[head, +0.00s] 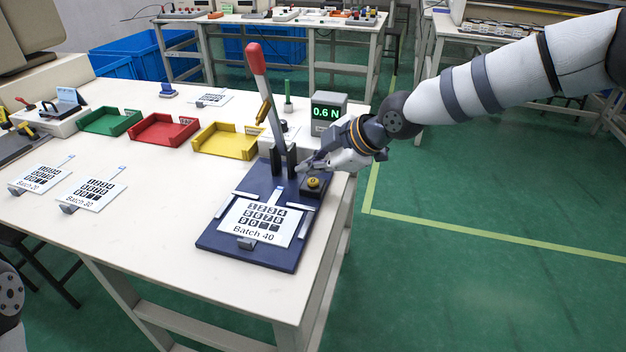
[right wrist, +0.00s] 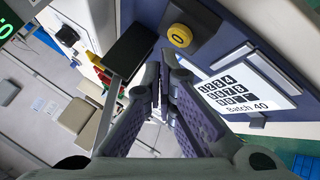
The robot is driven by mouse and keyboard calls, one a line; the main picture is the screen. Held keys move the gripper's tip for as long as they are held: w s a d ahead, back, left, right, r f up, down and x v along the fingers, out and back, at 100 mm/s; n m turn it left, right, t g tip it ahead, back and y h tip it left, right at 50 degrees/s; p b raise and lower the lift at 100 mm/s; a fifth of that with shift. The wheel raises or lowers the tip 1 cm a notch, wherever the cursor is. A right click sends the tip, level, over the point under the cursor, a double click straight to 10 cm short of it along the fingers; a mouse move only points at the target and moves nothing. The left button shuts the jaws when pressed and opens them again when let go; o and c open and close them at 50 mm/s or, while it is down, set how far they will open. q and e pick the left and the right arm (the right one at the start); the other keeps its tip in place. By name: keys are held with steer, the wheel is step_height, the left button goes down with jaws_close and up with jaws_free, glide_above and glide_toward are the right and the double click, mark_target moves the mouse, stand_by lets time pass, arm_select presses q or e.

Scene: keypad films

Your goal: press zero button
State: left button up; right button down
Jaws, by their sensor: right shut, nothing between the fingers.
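The yellow round button marked 0 (head: 313,182) sits on a dark box (head: 322,191) at the right side of the blue press base (head: 210,238). It also shows in the right wrist view (right wrist: 180,35), beyond and a little right of the fingertips. My right gripper (head: 301,167) is shut and empty, just behind the button and close to the lever's foot; it appears apart from the button. Its closed fingers also show in the right wrist view (right wrist: 160,80). A white keypad film, Batch 40 (head: 262,221), lies on the blue base. My left gripper is out of view.
A lever with a red handle (head: 255,58) rises beside my right fingers. A display reading 0.6 N (head: 326,113) stands behind. Yellow (head: 226,150), red (head: 165,141) and green (head: 109,131) trays line the back of the table. Two other films lie at the left.

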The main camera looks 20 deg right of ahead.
mark_target(312, 183)
steer(key=shift+f, duration=0.45)
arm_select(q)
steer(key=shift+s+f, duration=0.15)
arm_select(e)
steer(key=shift+f, duration=0.4)
steer(key=shift+r, duration=0.1)
stand_by(0.5)
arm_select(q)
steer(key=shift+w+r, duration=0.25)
arm_select(e)
steer(key=shift+r, duration=0.75)
steer(key=shift+r+p, duration=0.7)
steer(key=shift+r, duration=1.85)
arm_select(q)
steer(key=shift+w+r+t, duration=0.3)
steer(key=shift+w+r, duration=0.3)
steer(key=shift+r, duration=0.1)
